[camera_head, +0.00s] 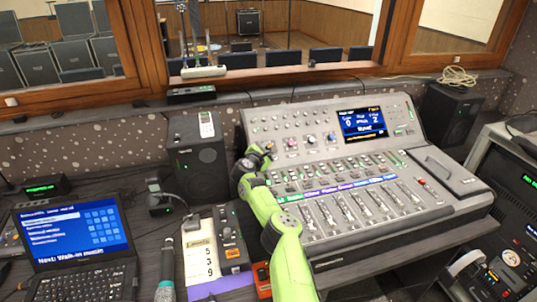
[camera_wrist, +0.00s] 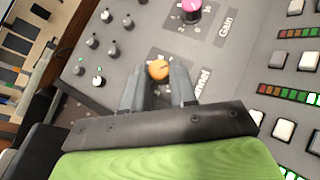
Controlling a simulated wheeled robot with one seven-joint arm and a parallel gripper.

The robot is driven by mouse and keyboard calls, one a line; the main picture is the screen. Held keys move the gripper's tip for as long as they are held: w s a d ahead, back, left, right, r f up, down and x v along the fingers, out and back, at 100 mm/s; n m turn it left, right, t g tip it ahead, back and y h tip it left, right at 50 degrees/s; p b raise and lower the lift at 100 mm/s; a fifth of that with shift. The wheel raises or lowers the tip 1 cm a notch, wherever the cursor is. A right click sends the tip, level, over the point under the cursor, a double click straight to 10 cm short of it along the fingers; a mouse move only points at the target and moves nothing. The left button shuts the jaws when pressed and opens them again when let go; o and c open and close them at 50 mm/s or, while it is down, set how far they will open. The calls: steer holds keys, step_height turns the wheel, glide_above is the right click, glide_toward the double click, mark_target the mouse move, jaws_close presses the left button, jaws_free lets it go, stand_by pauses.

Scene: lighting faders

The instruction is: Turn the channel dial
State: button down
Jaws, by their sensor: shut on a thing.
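The channel dial is a small orange knob (camera_wrist: 158,69) on the grey console panel, with part of the word "Channel" printed beside it in the wrist view. My gripper (camera_wrist: 160,75) has its two dark fingers closed around this knob, one on each side. The fingers hide part of the printed scale. In the head view my gripper (camera_head: 268,150) is at the left part of the mixing console (camera_head: 420,130), and the dial there is hidden or too small to tell. A pink Gain knob (camera_wrist: 188,10) sits just above the orange one in the wrist view.
A lit blue screen (camera_head: 363,122) stands on the console, right of the knobs. Rows of faders (camera_head: 365,207) fill its front. Small grey knobs (camera_wrist: 98,80) lie left of the fingers in the wrist view. A black speaker (camera_head: 197,155) and a laptop (camera_head: 75,235) stand left.

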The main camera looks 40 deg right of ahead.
steer(key=shift+w+r+m+g+b, duration=0.1)
steer(key=shift+m+g+b, duration=0.8)
steer(key=shift+b, duration=0.8)
steer(key=c, duration=0.9)
jaws_free()
steer(key=shift+a+r+p, duration=0.3)
steer(key=shift+a+p, duration=0.1)
steer(key=shift+a, duration=0.15)
steer(key=p+v, duration=0.1)
steer(key=v, duration=1.3)
steer(key=shift+s+a, duration=0.2)
steer(key=shift+s, duration=0.15)
